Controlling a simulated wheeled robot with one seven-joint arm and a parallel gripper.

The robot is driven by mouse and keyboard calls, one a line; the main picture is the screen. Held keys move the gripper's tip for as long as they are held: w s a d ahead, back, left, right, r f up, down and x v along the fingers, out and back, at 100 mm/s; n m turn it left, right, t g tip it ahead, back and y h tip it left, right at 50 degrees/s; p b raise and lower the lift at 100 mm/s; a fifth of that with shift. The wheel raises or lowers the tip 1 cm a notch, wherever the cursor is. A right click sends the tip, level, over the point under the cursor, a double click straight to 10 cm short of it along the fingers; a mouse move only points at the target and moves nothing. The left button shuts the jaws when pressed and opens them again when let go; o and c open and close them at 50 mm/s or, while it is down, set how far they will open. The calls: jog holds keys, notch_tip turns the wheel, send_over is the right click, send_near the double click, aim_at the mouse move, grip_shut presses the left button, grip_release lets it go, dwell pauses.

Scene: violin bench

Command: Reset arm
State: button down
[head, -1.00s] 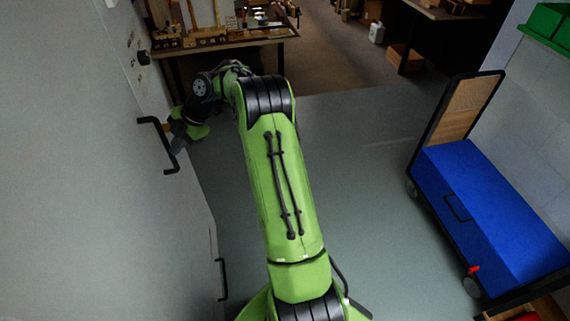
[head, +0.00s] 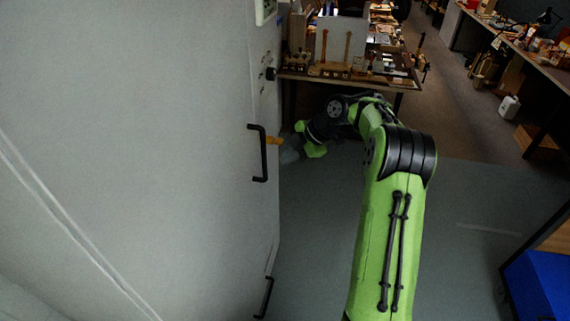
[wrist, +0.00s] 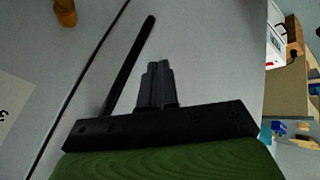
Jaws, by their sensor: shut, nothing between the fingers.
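My green arm reaches forward beside a large grey-white cabinet (head: 150,130). My gripper (head: 288,151) hangs just right of the cabinet's upper black handle (head: 257,153), with its grey fingers together. In the wrist view the fingers of my gripper (wrist: 157,68) are closed with nothing between them. The handle (wrist: 131,65) runs as a black bar left of the fingers. A gap shows between the fingertips and the bar; depth is hard to judge.
An orange-yellow piece (head: 273,141) sticks out beside the handle. A lower black handle (head: 266,298) is below. A workbench (head: 350,78) with wooden parts stands behind my arm. A blue-topped cart (head: 535,290) is at lower right. Grey floor lies open between.

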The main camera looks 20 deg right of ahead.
jog(key=p+v, duration=0.1)
jog(key=v, duration=0.5)
jog(key=shift+d, duration=0.25)
jog(key=s+a+r+m+h, duration=0.2)
jog(key=s+a+r+m, duration=0.25)
jog(key=s+a, duration=0.3)
jog(key=s+a+r+m+h, duration=0.2)
jog(key=s+a+r+m, duration=0.3)
jog(key=a, duration=0.3)
jog(key=s+f+m+h, duration=0.1)
jog(key=s+f+m, duration=0.1)
jog(key=s+m, duration=0.3)
jog(key=s+f+m+t, duration=0.1)
jog(key=s+m, duration=0.3)
jog(key=s, duration=1)
jog(key=shift+f+m+h, duration=0.35)
jog(key=shift+f+h, duration=0.05)
jog(key=shift+f, duration=0.5)
